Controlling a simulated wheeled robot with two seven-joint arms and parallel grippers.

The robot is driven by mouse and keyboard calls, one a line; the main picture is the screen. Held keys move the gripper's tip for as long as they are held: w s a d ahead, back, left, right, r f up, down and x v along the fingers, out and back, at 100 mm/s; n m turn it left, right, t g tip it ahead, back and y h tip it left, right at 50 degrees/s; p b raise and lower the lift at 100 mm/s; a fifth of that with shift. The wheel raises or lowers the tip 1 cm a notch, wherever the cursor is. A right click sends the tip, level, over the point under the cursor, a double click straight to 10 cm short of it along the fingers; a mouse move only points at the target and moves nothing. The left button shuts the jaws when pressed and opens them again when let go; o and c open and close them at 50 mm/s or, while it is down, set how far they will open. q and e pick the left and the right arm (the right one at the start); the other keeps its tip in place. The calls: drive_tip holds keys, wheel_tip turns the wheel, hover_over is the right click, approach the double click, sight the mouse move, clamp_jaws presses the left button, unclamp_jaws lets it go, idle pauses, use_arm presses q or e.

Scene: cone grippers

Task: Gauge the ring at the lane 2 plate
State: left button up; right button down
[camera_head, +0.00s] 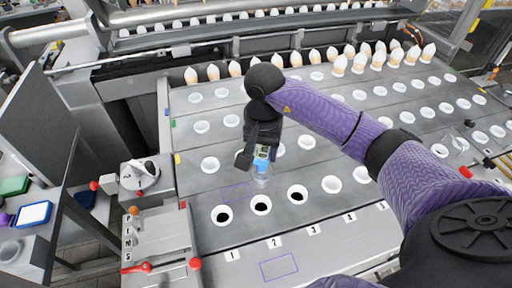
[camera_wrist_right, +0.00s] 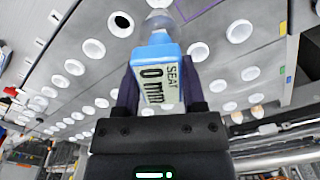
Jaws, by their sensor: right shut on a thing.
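My right gripper (camera_head: 257,150) is shut on a blue gauge (camera_head: 262,164) with a clear rounded tip. The wrist view shows the gauge (camera_wrist_right: 163,72) upright between the fingers, its display reading "SEAT 0 mm". In the head view the tip appears just behind the lane 2 front ring (camera_head: 254,205), a white ring with a dark centre. I cannot tell whether the tip touches the surface, but it appears apart from that ring. The number 2 label (camera_head: 275,243) is on the front edge. My left gripper is not in view.
A purple outline (camera_head: 237,191) marks the plate left of the gauge. Cones (camera_head: 338,66) stand in rows behind. A control panel with levers (camera_head: 158,240) and a dial (camera_head: 139,175) are at left.

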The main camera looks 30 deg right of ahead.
sight(262, 186)
drive_tip(key=shift+s+f, duration=0.15)
drive_tip(key=shift+f, duration=0.35)
wheel_tip(262, 186, down, 12)
drive_tip(key=b, duration=0.9)
drive_tip(key=shift+f+b, duration=0.1)
drive_tip(key=shift+b, duration=0.25)
drive_tip(key=shift+f+b, duration=0.35)
drive_tip(key=shift+f, duration=0.05)
drive_tip(key=c, duration=0.5)
unclamp_jaws()
drive_tip(key=o, duration=0.4)
